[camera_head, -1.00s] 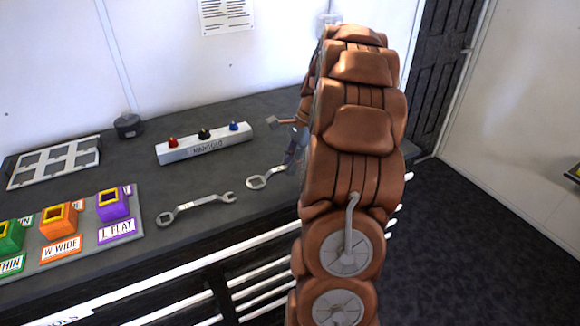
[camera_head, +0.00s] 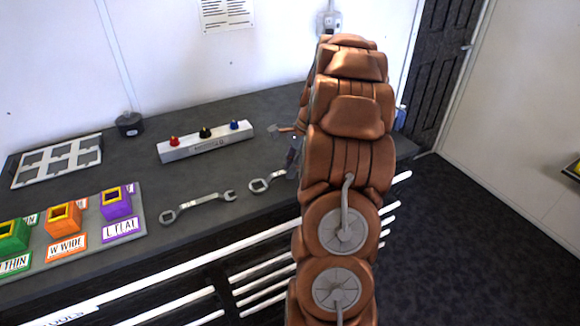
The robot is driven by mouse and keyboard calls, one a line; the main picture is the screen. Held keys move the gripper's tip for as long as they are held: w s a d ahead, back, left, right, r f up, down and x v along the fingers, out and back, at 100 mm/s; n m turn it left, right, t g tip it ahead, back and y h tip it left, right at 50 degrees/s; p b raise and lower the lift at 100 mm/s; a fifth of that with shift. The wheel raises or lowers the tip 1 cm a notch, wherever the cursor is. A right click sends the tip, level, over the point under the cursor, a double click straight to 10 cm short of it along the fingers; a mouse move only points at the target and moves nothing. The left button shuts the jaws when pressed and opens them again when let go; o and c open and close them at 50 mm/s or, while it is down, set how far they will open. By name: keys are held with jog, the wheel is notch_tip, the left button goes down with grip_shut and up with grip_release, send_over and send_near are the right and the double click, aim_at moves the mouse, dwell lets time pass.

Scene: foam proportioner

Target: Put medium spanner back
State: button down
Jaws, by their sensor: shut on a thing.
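Two grey metal spanners show on the dark worktop. The left one (camera_head: 198,206) lies flat in front of the manifold block, with a ring end at left and an open jaw at right. The right one (camera_head: 261,184) has its ring end in view at left, and its other end is hidden by my arm. My gripper (camera_head: 292,162) is mostly hidden behind my brown arm, at the hidden end of the right spanner, and is shut on it. I cannot tell whether this spanner touches the worktop, or which size either one is.
A white manifold block (camera_head: 205,142) with red, black and blue knobs stands behind the spanners. A board (camera_head: 70,248) with green, orange and purple holders is at left. A white frame (camera_head: 57,162) and a small black pot (camera_head: 129,124) lie farther back. White rails (camera_head: 265,268) run along the front.

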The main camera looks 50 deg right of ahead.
jog(key=shift+f, duration=0.2)
jog(key=c, duration=1.1)
grip_release()
jog(key=shift+r, duration=0.15)
jog(key=b+v, duration=0.3)
jog(key=v, duration=0.9)
jog(key=s+a+n+g+h, duration=0.2)
jog(key=a+n, duration=0.8)
jog(key=a, duration=1.5)
jog(key=s+a+f+n, duration=0.2)
jog(key=s+a+n, duration=0.2)
jog(key=s, duration=0.2)
jog(key=s+a+f+n+h, duration=0.1)
jog(key=s+a+f+n, duration=0.2)
jog(key=s, duration=0.4)
jog(key=s+a+f+n+g+h, duration=0.1)
jog(key=s+a+f+n, duration=0.1)
jog(key=s+a+n, duration=0.2)
jog(key=s, duration=0.3)
jog(key=shift+s+a+f+n, duration=0.2)
jog(key=shift+a+f+n, duration=0.05)
jog(key=shift+a+n, duration=0.15)
